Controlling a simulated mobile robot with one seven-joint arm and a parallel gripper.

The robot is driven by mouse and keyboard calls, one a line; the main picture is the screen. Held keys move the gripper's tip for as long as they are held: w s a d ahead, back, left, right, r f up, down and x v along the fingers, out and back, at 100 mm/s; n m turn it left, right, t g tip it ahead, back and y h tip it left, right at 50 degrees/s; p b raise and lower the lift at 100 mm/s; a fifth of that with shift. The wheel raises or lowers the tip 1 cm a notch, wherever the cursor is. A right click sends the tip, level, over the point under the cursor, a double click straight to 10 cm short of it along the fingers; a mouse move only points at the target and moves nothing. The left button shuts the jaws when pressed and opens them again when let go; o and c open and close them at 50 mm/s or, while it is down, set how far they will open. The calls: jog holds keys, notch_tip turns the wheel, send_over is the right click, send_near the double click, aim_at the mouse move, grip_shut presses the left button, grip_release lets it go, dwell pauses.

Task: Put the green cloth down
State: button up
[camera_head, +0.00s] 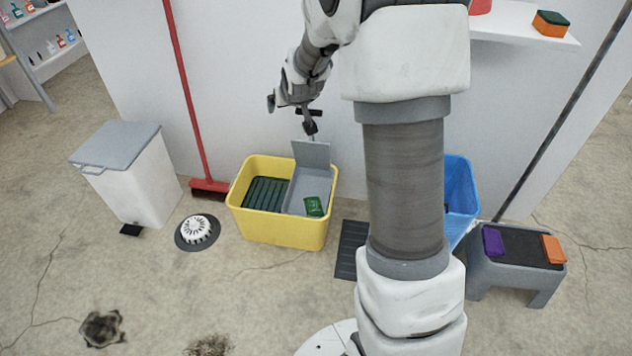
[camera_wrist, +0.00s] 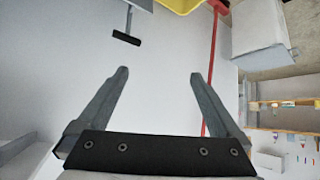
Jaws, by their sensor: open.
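A small bright green piece with pale marks (camera_head: 313,206), which looks like the green cloth, lies on the grey wringer (camera_head: 305,180) in the right part of the yellow bucket (camera_head: 285,232). My gripper (camera_head: 290,113) is above the bucket, close to the wall and apart from the green piece. In the wrist view its two fingers (camera_wrist: 158,73) are spread with nothing between them. A black T-shaped handle (camera_wrist: 126,39) shows beyond the left fingertip there. The green piece is not visible in the wrist view; only part of the yellow bucket (camera_wrist: 180,4) shows at its top edge.
A red broom (camera_head: 184,90) leans on the wall left of the bucket, beside a white bin (camera_head: 135,185). A blue bucket (camera_head: 460,190) is partly hidden by my arm. A grey stool (camera_head: 515,277) bears purple and orange items. A shelf (camera_head: 520,30) is at upper right.

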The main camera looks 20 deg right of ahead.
jog(key=s+a+r+g, duration=0.1)
jog(key=s+a+r, duration=0.2)
jog(key=s+r, duration=0.55)
jog(key=s+a+r+g, duration=0.1)
jog(key=s+a, duration=0.1)
jog(key=s, duration=1.2)
jog(key=s+a+r+g+y, duration=0.1)
jog(key=s+a, duration=0.2)
jog(key=s, duration=1)
jog(key=shift+s+a+r+n+g, duration=0.2)
jog(key=shift+s+a+n+g, duration=0.1)
jog(key=shift+s+a+n, duration=0.1)
